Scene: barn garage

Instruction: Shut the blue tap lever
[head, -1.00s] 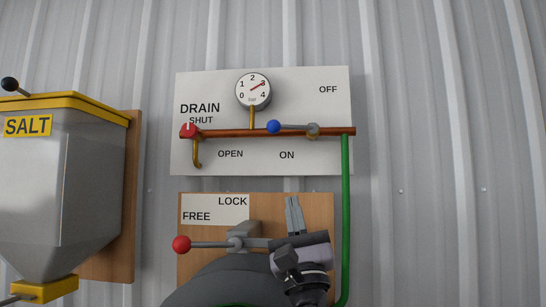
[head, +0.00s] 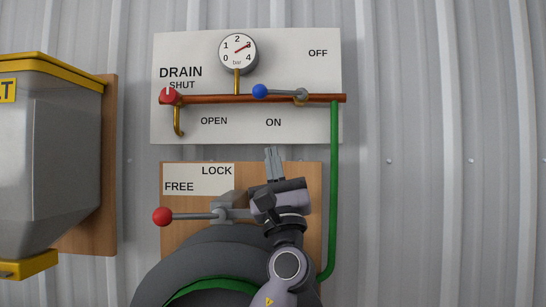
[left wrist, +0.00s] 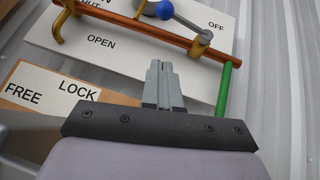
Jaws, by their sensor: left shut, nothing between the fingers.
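The blue tap lever (head: 260,91) is a grey bar with a blue ball end, fixed to a pivot on the copper pipe (head: 220,98). It lies nearly along the pipe, its ball pointing left, above the word ON. The word OFF stands higher up to the right. The lever also shows at the top of the left wrist view (left wrist: 165,10). My left gripper (head: 273,151) is shut and empty, pointing up just below the white panel, apart from the lever. In the left wrist view its fingers (left wrist: 158,66) are together below the pipe. My right gripper is not in view.
A red drain knob (head: 168,96) and a gauge (head: 238,52) sit on the white panel (head: 300,135). A red-ball lever (head: 162,216) is on the wooden board below. A green hose (head: 333,190) runs down at the right. The salt hopper (head: 50,165) is left.

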